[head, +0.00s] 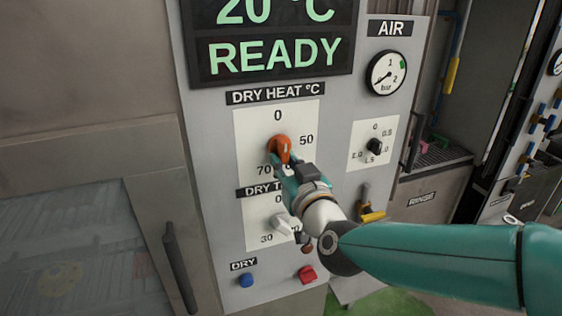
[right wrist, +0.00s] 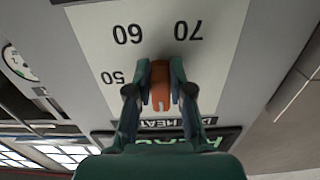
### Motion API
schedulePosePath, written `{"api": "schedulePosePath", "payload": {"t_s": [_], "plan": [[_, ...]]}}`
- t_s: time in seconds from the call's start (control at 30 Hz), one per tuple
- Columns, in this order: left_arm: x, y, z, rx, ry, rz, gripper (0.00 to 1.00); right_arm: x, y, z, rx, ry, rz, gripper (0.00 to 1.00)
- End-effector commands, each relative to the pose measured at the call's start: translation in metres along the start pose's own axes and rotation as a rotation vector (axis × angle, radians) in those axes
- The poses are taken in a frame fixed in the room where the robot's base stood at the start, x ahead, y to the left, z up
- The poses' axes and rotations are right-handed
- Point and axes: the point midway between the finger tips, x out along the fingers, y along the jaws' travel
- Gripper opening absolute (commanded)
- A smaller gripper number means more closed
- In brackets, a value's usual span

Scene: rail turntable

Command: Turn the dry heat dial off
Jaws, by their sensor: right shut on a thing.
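The dry heat dial is an orange knob (head: 279,147) on a white scale plate (head: 248,133) labelled DRY HEAT °C, with 0 at the top, 50 at the right and 70 at the lower left. My right gripper (head: 285,163) reaches it from the lower right and is shut on the knob. In the right wrist view, the two fingers of the gripper (right wrist: 160,70) stand on either side of the orange knob (right wrist: 160,88); the numbers there appear upside down. The gripper hides part of the scale, and I cannot tell exactly where the knob points. My left gripper is out of view.
The display (head: 272,45) above reads 20 °C READY. Below is a white dry time knob (head: 284,224), with a blue button (head: 246,280) and a red one (head: 307,273). To the right are an air gauge (head: 386,73), a black knob (head: 375,147) and a yellow-handled lever (head: 371,213).

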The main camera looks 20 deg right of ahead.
Motion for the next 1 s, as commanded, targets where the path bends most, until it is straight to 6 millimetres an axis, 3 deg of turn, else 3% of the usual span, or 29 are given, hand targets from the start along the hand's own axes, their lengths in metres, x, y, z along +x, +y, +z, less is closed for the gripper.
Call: {"api": "schedulePosePath", "payload": {"t_s": [0.03,0.57,0.6,0.7,0.73,1.0], "plan": [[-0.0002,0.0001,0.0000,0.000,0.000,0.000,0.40,-0.0002,-0.0010,0.0078,-0.012,-0.019,-0.004,0.00],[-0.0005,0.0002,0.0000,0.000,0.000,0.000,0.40,-0.0002,-0.0004,0.0082,-0.039,-0.019,-0.004,0.00],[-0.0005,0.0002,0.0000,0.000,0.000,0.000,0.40,-0.0002,-0.0004,0.0082,-0.039,-0.019,-0.004,0.26],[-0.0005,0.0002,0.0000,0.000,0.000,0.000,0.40,-0.0002,-0.0001,0.0065,-0.038,-0.015,-0.003,0.42],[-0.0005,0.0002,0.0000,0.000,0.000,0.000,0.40,-0.0002,0.0000,0.0060,-0.038,-0.014,-0.003,0.46],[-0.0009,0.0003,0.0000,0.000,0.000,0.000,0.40,-0.0004,0.0004,0.0028,-0.037,-0.006,-0.002,0.46]]}}
